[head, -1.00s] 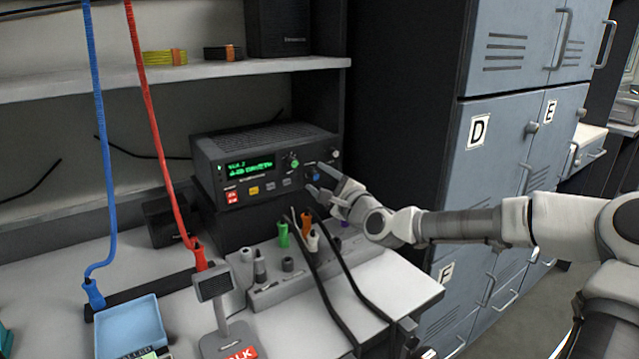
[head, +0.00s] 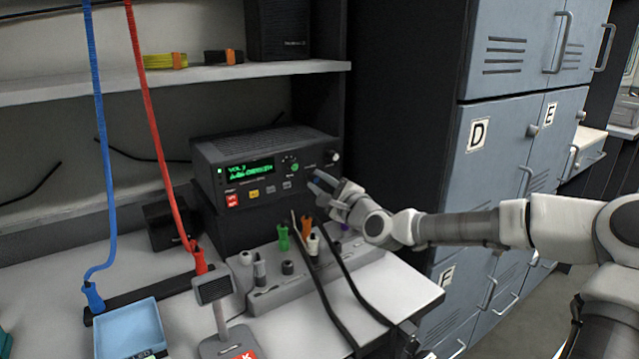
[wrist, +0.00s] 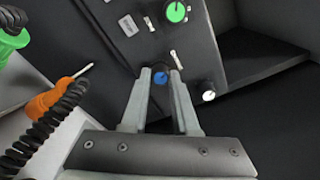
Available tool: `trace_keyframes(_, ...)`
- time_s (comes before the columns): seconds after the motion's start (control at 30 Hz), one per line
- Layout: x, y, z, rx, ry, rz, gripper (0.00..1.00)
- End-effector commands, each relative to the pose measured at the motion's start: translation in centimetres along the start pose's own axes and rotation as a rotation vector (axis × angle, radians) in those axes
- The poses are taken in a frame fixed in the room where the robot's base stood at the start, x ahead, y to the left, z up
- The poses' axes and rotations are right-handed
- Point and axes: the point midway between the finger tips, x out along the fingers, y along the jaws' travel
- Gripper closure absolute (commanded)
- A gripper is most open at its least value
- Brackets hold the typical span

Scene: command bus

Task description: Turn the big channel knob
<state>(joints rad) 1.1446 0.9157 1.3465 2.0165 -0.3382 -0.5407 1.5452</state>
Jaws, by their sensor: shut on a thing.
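The black radio (head: 255,165) stands at the back of the bench, its green display (head: 250,168) lit. A green knob (head: 290,162), with marks around it, is on its front; it looks the largest in the wrist view (wrist: 176,11). My gripper (head: 320,180) is at the radio's lower right front. In the wrist view my gripper (wrist: 160,75) is shut on a smaller blue knob (wrist: 160,78), a finger on each side. The green knob is apart from the fingers. In the head view the fingers mostly hide the blue knob. I cannot read which knob is labelled channel.
A white knob (wrist: 208,95) sits right of the fingers. Below the radio, a grey holder (head: 290,290) carries several coloured plugs and black cables. Grey lockers (head: 500,150) rise on the right.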

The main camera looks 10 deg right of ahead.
Motion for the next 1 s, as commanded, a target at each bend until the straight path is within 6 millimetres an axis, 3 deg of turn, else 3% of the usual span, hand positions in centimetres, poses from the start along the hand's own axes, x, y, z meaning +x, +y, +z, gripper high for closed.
trace_keyframes(0.37, -0.01, -0.06, -0.02, -0.176, -0.004, -0.008, 1.0)
trace_keyframes(1.0, 0.0, -0.1, -0.02, -0.777, -0.022, -0.034, 1.0)
